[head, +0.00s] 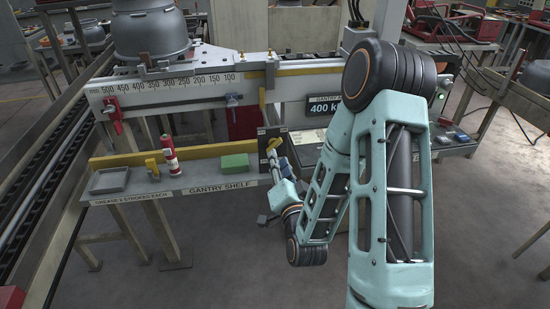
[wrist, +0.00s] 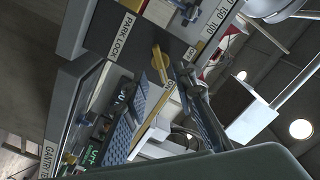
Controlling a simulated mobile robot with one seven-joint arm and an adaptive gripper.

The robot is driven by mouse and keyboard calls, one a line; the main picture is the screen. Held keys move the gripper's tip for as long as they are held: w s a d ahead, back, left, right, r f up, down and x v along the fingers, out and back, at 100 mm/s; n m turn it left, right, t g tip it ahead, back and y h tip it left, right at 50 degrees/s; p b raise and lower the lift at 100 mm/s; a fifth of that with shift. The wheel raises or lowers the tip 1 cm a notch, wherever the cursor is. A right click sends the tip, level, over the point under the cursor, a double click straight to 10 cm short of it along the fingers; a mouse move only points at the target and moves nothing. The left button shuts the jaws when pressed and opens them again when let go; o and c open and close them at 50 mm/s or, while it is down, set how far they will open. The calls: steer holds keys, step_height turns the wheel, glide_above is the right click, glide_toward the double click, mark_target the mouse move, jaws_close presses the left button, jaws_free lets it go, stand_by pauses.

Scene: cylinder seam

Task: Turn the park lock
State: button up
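The park lock is a yellow lever (wrist: 158,62) on a dark panel, beside a white label reading PARK LOCK, in the wrist view. In the head view, the yellow lever (head: 274,144) shows on a dark upright plate at the right end of the gantry shelf. My gripper (wrist: 166,88) is open, its two blue textured finger pads apart, with the tips close to the lever. I cannot tell whether either finger touches it. In the head view my gripper (head: 276,161) is small and partly hidden beside the plate.
The gantry shelf (head: 225,183) holds a grey tray (head: 109,180), a red-and-white cylinder (head: 170,156), a yellow object (head: 152,167) and a green block (head: 235,163). A scaled beam (head: 180,88) runs above. A display (head: 322,106) reading 400 stands right of the plate.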

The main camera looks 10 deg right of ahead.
steer(key=shift+w+f+b, duration=0.2)
steer(key=shift+w+b, duration=0.05)
steer(key=shift+b, duration=0.65)
steer(key=shift+w+r+b, duration=0.2)
steer(key=shift+w+b, duration=1.35)
steer(key=shift+w, duration=1.15)
steer(key=shift+c, duration=0.4)
jaws_close()
